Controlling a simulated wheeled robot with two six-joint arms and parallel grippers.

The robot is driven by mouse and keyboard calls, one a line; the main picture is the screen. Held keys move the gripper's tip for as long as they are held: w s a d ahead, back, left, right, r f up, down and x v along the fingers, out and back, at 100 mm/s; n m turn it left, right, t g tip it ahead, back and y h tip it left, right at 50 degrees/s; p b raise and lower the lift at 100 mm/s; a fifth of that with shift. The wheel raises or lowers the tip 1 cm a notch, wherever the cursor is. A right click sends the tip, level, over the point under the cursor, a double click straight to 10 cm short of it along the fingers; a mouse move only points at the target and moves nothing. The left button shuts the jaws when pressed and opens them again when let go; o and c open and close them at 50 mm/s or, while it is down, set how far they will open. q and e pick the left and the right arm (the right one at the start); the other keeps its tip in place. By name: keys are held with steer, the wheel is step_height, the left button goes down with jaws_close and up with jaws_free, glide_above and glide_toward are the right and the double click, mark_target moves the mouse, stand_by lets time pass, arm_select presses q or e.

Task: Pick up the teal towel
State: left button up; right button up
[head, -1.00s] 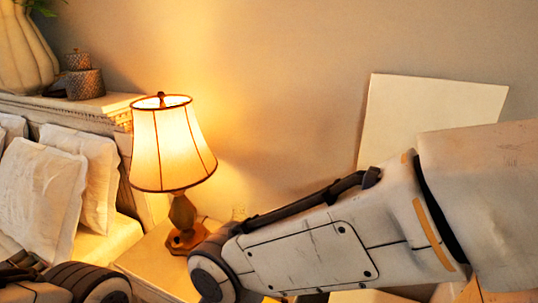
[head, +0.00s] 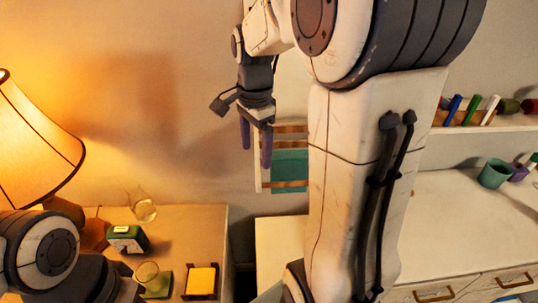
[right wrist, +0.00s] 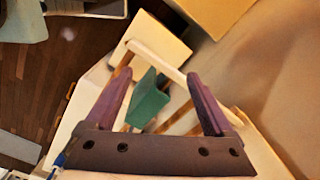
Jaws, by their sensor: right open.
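The teal towel (head: 290,166) hangs over a wooden rack (head: 290,129) against the wall in the head view. My right arm hides the rack's right side. My right gripper (head: 256,158) is open and empty, its purple fingers pointing down just left of the towel in the picture. In the right wrist view the towel (right wrist: 149,100) shows as a folded teal strip on the rack (right wrist: 158,55), between the two open fingers (right wrist: 158,76). I cannot tell whether the fingers touch it. Part of my left arm shows at the lower left, but its gripper is not visible.
A lit lamp (head: 35,140) stands at the left. A nightstand (head: 205,222) holds a green box (head: 128,239), glassware and a yellow pad (head: 201,281). At the right, a shelf (head: 485,128) carries markers above a white dresser (head: 450,215) with a green cup (head: 495,173).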

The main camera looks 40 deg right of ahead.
mark_target(290, 164)
steer(key=d+m, duration=0.2)
steer(key=d, duration=0.1)
steer(key=d+m, duration=0.2)
steer(key=d, duration=0.1)
steer(key=d+r+m, duration=0.1)
steer(key=d+m, duration=0.1)
steer(key=d, duration=0.1)
steer(key=shift+s, duration=0.35)
steer(key=shift+d+f+m, duration=0.2)
steer(key=shift+f+m, duration=0.1)
step_height(290, 164, down, 4)
steer(key=shift+a+f+p, duration=0.1)
steer(key=shift+p, duration=0.4)
steer(key=f, duration=0.1)
steer(key=f+p, duration=0.1)
steer(key=f, duration=0.1)
steer(key=s+f, duration=0.1)
steer(key=f, duration=0.1)
steer(key=shift+a+p, duration=0.1)
steer(key=shift+p, duration=0.25)
steer(key=shift+w+f, duration=0.1)
steer(key=shift+f, duration=0.15)
jaws_close()
steer(key=shift+r, duration=0.15)
step_height(290, 164, up, 18)
steer(key=b, duration=0.1)
steer(key=shift+b, duration=0.4)
